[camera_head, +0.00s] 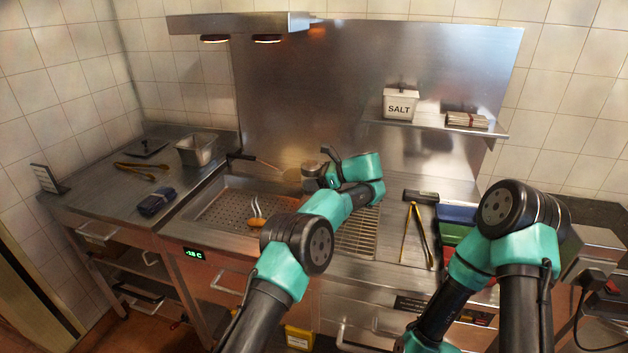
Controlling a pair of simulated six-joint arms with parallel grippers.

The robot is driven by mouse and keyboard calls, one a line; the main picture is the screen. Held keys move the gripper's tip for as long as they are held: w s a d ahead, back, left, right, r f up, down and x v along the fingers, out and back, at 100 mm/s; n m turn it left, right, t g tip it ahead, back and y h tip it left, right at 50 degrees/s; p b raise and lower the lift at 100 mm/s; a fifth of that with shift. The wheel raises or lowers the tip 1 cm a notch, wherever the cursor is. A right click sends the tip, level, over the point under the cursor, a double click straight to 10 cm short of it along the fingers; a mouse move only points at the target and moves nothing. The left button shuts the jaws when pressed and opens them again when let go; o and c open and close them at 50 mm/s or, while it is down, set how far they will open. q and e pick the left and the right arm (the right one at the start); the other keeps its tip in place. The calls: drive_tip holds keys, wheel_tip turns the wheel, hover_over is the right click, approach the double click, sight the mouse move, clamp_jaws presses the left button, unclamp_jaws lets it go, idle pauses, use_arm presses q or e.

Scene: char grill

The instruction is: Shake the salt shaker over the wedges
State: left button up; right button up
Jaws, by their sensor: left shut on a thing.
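My left gripper (324,170) is over the grill station, with a dark finger showing. It is shut on a small dark, grey-topped cylinder (310,169) that looks like the salt shaker; my gripper partly hides it. A perforated metal tray (222,211) is sunk in the counter to the left and below. Small orange-brown pieces show at its front right, but I cannot tell whether they are wedges. My right arm comes in at the right, and its gripper is not in view.
A white box marked SALT (399,105) stands on the wall shelf (432,127). Tongs (417,236) lie right of the grill grate (357,236). A metal pan (197,150), more tongs (141,168) and a dark blue item (157,201) are on the left counter.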

use_arm(q)
drive_tip(key=a+r+m+t+h, duration=0.2)
drive_tip(key=a+m+t, duration=0.1)
drive_tip(key=a, duration=0.7)
drive_tip(key=w+a+r+m+t+h, duration=0.1)
drive_tip(key=a+r+m+t+h, duration=0.1)
drive_tip(key=a, duration=0.7)
drive_tip(key=shift+w+a+r+m+t, duration=0.15)
drive_tip(key=shift+a+m+t, duration=0.2)
drive_tip(key=shift+m+t, duration=0.5)
drive_tip(key=d+f+n+g+h, duration=0.1)
drive_tip(key=f+n+g+h, duration=0.2)
drive_tip(key=h, duration=0.7)
drive_tip(key=s+d+f+n+g+h, duration=0.1)
drive_tip(key=d+f+n+g+h, duration=0.1)
drive_tip(key=h, duration=0.9)
drive_tip(key=shift+f+n+g, duration=0.5)
drive_tip(key=shift+n+g, duration=0.35)
drive_tip(key=shift+g, duration=0.4)
drive_tip(key=shift+d, duration=0.1)
